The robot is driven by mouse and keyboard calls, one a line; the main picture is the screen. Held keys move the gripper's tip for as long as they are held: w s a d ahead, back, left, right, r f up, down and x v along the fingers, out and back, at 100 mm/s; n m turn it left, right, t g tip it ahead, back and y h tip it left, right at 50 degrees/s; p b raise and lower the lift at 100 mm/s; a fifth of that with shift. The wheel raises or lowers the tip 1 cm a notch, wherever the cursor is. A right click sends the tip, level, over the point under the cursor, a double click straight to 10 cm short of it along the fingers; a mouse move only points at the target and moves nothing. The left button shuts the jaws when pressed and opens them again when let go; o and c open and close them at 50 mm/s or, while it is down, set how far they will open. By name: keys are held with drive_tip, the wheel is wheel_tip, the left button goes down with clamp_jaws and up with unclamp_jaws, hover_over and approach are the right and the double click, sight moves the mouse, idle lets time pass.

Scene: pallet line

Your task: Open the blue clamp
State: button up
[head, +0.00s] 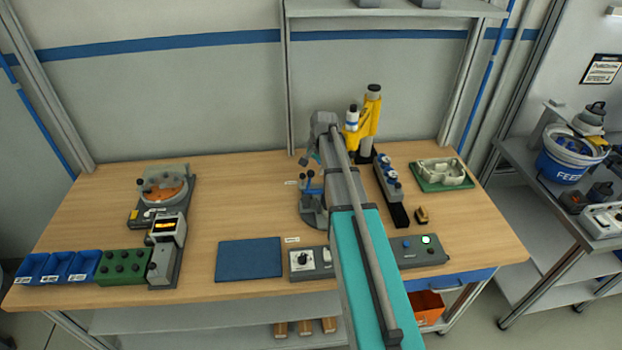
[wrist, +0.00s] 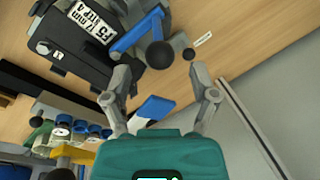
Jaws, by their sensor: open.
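The blue clamp has a dark grey body (wrist: 70,48) with a white label at the upper left of the wrist view. Its blue lever (wrist: 137,32) ends in a black ball knob (wrist: 159,55). In the head view a grey base (head: 312,208) with blue handles (head: 311,186) stands just left of my arm, partly hidden by it. My gripper (wrist: 160,76) is open and empty, its fingers spread on either side just below the knob in the wrist view, apart from it. A second blue piece (wrist: 155,107) shows between the fingers. In the head view the fingers are mostly hidden.
A yellow device (head: 369,122) stands behind, with a dark rack (head: 388,180) and a green tray (head: 443,183) to the right. Control boxes (head: 311,264) and a blue mat (head: 249,259) lie in front.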

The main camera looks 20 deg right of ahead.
sight(312, 171)
drive_tip(key=shift+b+x, duration=1.35)
drive_tip(key=shift+x, duration=0.4)
clamp_jaws()
